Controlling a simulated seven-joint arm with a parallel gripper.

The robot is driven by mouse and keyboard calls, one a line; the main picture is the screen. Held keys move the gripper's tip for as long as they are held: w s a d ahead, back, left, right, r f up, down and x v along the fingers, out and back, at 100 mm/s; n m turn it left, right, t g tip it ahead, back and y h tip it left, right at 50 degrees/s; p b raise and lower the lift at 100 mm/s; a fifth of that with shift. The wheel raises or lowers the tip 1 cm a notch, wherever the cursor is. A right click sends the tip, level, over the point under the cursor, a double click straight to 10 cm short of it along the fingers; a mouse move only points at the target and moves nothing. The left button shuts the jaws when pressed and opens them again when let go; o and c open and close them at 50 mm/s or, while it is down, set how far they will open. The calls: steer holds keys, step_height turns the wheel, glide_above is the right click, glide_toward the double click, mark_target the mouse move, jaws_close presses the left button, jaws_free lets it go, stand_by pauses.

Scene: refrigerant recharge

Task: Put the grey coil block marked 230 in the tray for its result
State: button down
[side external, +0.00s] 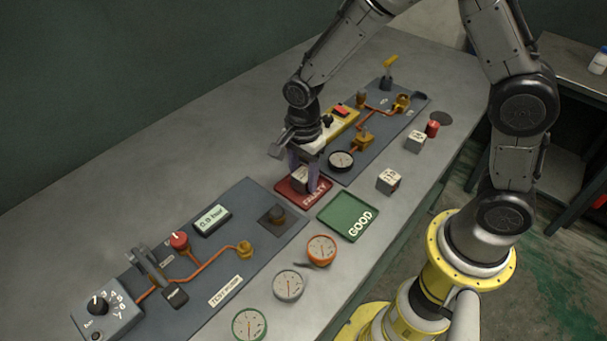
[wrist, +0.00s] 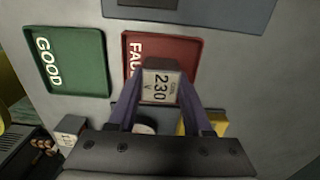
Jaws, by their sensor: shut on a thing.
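The grey coil block marked 230 (wrist: 160,86) is between the fingers of my gripper (wrist: 165,100) in the wrist view, its 230 label facing the camera. In the side view my gripper (side external: 305,178) is low over the red tray marked FAULTY (side external: 322,197), with the block (side external: 299,178) partly hidden by the fingers. I cannot tell whether the block touches the tray floor. The red tray also shows in the wrist view (wrist: 190,55). The green tray marked GOOD (side external: 345,212) lies beside it and looks empty; it also shows in the wrist view (wrist: 75,75).
Two other pale blocks (side external: 388,180) (side external: 415,141) and a red cylinder (side external: 432,129) stand on the bench to the right. Test panels (side external: 190,260) (side external: 400,115) flank the trays. The back left bench is clear.

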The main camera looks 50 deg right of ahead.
mark_target(304, 174)
steer(key=shift+f, duration=0.15)
steer(key=shift+c, duration=1.6)
jaws_free()
step_height(304, 174, up, 13)
steer(key=shift+f, duration=0.2)
steer(key=s+d+r+n+t, duration=0.2)
steer(key=s+d+r+n, duration=0.2)
steer(key=s+n, duration=0.5)
steer(key=s+d+r+n+t, duration=0.3)
steer(key=s+d+n, duration=0.1)
steer(key=s+n, duration=0.5)
steer(key=shift+s+r+t, duration=0.3)
steer(key=shift+s+r, duration=0.05)
steer(key=shift+s, duration=0.2)
